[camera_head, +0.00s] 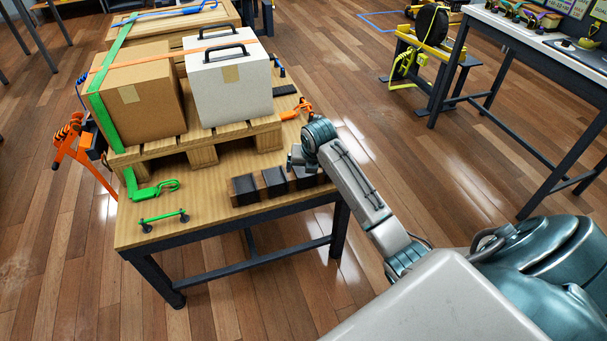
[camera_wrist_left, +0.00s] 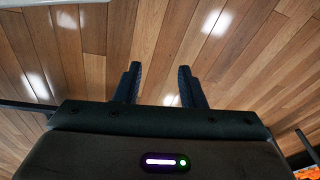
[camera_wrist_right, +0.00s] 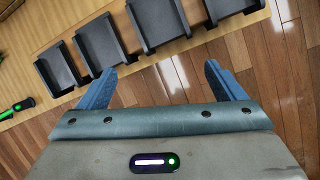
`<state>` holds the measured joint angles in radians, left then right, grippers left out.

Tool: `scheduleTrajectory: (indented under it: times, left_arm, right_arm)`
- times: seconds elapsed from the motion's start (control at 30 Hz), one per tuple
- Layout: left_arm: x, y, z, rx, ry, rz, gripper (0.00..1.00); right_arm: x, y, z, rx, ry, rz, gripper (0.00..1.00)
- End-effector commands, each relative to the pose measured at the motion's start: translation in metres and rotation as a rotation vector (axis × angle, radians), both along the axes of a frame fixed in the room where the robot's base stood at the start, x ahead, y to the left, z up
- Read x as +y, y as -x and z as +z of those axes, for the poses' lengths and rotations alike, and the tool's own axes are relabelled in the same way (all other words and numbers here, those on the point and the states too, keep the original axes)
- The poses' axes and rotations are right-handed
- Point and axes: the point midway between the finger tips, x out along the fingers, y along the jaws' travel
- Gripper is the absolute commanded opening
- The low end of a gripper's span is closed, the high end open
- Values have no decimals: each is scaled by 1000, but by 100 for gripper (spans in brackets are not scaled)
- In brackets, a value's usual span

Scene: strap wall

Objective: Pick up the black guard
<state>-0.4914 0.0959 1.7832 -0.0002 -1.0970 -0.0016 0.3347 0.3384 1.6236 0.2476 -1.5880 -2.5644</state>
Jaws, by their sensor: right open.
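Several black guards, shaped like shallow trays, lie in a row along the front edge of the wooden table (camera_head: 190,218). In the head view I make out three: a left one (camera_head: 245,189), a middle one (camera_head: 274,181) and a right one (camera_head: 304,178), partly behind my arm. The right wrist view shows them closer, with one guard (camera_wrist_right: 99,44) just beyond the left fingertip and another (camera_wrist_right: 158,20) between the fingers' lines. My right gripper (camera_wrist_right: 160,80) is open and empty, by the right end of the row. My left gripper (camera_wrist_left: 158,72) is open and empty over bare floor.
A pallet (camera_head: 160,150) carries a cardboard box (camera_head: 140,100) and a white case (camera_head: 230,90), with a green strap (camera_head: 110,120) and an orange strap over them. A green-handled bar (camera_head: 165,217) lies left of the guards.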

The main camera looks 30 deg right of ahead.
Motion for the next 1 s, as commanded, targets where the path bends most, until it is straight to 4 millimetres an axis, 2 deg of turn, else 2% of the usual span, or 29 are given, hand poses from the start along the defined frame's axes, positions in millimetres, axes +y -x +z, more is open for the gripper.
scheduleTrajectory:
  times: [0.03,0.1,0.2,0.3,0.6,0.77,1.0]
  left_arm:
    - [0,1,-1,2,0,0,36]
    - [0,2,-3,5,0,0,36]
    - [0,3,-5,7,1,0,36]
    - [0,3,-6,8,1,0,36]
    - [-1,0,0,1,0,-1,36]
    - [-1,-3,4,-6,-1,-1,36]
    - [-1,-2,3,-3,-1,-1,36]
  right_arm:
    - [-4,-8,16,-2,34,78,89]
    - [-9,-17,29,5,69,173,89]
    - [-13,-24,41,12,104,264,89]
    - [-16,-29,43,17,121,309,89]
    - [-21,-46,3,19,124,319,89]
    - [-22,-50,-7,18,124,319,89]
    - [-30,-62,-37,19,122,318,89]
